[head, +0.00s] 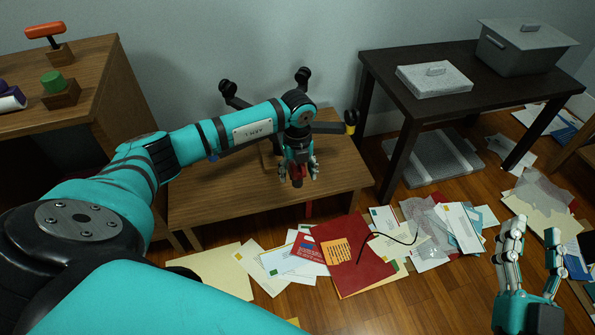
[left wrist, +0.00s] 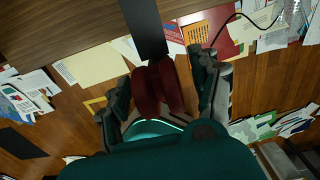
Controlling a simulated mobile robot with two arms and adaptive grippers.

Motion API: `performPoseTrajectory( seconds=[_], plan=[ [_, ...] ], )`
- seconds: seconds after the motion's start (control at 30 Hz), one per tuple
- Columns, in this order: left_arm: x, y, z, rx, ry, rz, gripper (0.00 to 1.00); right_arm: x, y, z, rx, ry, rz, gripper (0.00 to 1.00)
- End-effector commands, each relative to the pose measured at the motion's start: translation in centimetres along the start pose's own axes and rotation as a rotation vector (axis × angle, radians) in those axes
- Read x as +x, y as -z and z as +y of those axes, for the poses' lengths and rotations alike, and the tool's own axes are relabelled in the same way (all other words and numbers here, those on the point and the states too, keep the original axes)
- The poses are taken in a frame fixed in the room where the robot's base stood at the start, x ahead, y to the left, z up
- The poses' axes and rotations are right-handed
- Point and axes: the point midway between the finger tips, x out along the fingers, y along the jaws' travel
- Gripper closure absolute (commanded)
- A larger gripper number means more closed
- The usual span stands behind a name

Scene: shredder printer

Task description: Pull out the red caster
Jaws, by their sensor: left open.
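The red caster (left wrist: 158,90) shows as a dark red twin wheel at the end of a dark leg (left wrist: 148,30) in the left wrist view. My left gripper (left wrist: 160,92) is open, with one finger on each side of the caster; I cannot tell whether they touch it. In the head view, my left gripper (head: 298,174) points down over the low wooden table's front part, and the caster (head: 298,170) shows small and dark between its fingers. My right gripper (head: 532,250) is open and empty at the lower right, its fingers apart.
Black casters (head: 302,74) and a yellow caster (head: 350,120) sit on other legs above the low wooden table (head: 215,205). Papers and a red folder (head: 352,255) cover the floor. A dark table (head: 455,95) with grey boxes stands right; a wooden cabinet (head: 120,110) stands left.

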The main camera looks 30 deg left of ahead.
Motion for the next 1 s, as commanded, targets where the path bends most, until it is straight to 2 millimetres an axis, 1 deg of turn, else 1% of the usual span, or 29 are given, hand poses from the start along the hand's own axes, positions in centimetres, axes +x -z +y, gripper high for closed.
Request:
performPoseTrajectory(
  seconds=[0.07, 0.53, 0.57, 0.8, 1.0],
  plan=[
    [-0.01, 0.01, 0.0, 0.0, 0.0, 0.0, 0.38, 0.0, -0.01, 0.0, 0.0, 0.0, -0.001, 0.6],
    [-0.04, 0.01, -0.02, 0.0, 0.0, 0.0, 0.99, 0.0, -0.02, 0.03, 0.0, -0.001, -0.001, 0.6],
    [-0.06, 0.0, -0.03, 0.0, 0.001, 0.0, 0.68, 0.0, -0.02, 0.03, 0.0, -0.001, -0.001, 0.6],
    [-0.07, -0.01, -0.04, 0.0, 0.001, 0.0, 1.0, 0.0, -0.03, 0.04, 0.0, -0.001, -0.002, 0.6],
    [-0.08, -0.01, -0.04, 0.0, 0.001, 0.0, 1.0, 0.0, -0.04, 0.03, 0.0, -0.001, -0.002, 0.6]
  ],
)
